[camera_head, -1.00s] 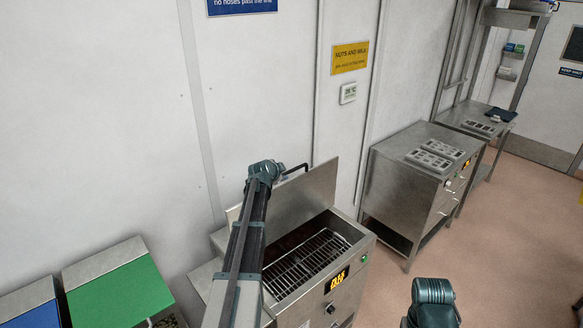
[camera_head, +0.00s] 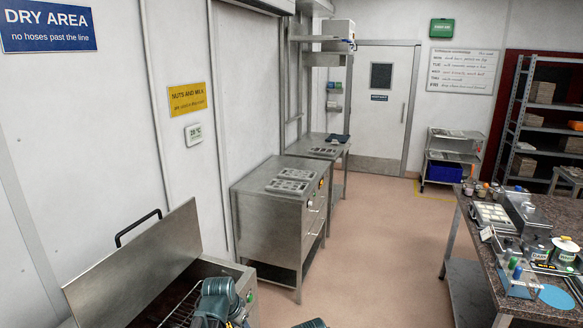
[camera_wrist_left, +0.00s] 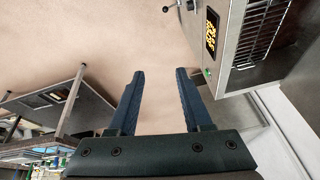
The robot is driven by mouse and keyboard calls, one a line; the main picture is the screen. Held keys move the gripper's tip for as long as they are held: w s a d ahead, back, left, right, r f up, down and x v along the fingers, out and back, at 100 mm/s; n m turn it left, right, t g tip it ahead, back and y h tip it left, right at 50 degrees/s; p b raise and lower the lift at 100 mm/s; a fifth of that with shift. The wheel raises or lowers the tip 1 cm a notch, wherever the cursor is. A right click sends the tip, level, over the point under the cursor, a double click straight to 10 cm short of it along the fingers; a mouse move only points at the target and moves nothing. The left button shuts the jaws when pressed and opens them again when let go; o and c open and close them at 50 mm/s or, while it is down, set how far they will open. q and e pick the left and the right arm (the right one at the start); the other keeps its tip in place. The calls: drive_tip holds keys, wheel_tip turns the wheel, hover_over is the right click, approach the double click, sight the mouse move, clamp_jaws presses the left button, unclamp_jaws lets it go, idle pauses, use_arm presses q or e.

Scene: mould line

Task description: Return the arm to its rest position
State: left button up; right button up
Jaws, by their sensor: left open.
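My left arm (camera_head: 216,300) shows at the bottom of the head view, in front of the open steel machine (camera_head: 246,280). Its gripper tip is not visible there. In the left wrist view my left gripper (camera_wrist_left: 161,88) is open, with two blue fingers apart and nothing between them but floor. The machine (camera_wrist_left: 232,50) with its lit display is to the right of the fingers in that view, apart from them. A small piece of my other arm (camera_head: 311,324) shows at the bottom edge of the head view; its gripper is not in view.
The machine's lid (camera_head: 140,265) stands open with a black handle. A steel cabinet (camera_head: 262,225) with moulds on top stands beyond it along the wall. A worktop (camera_head: 470,215) with jars and trays is at right. The floor (camera_head: 390,250) between is clear.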

use_arm(q)
drive_tip(key=s+d+f+g+b, duration=0.1)
drive_tip(key=s+d+f+b, duration=0.1)
drive_tip(key=s, duration=0.4)
drive_tip(key=s+d+f+n+g+y+b, duration=0.1)
drive_tip(key=s+d+f+g+b, duration=0.1)
drive_tip(key=s, duration=0.5)
drive_tip(key=s+d+f+n+g+y+b, duration=0.1)
drive_tip(key=s+d+f+b, duration=0.2)
drive_tip(key=s+f, duration=0.4)
drive_tip(key=shift+s+d+b, duration=0.25)
drive_tip(key=shift+d+b, duration=0.15)
drive_tip(key=shift+d, duration=0.5)
use_arm(e)
wheel_tip(320, 180, down, 10)
drive_tip(key=shift+r, duration=0.15)
use_arm(q)
drive_tip(key=shift+a, duration=0.1)
use_arm(e)
drive_tip(key=shift+a, duration=0.1)
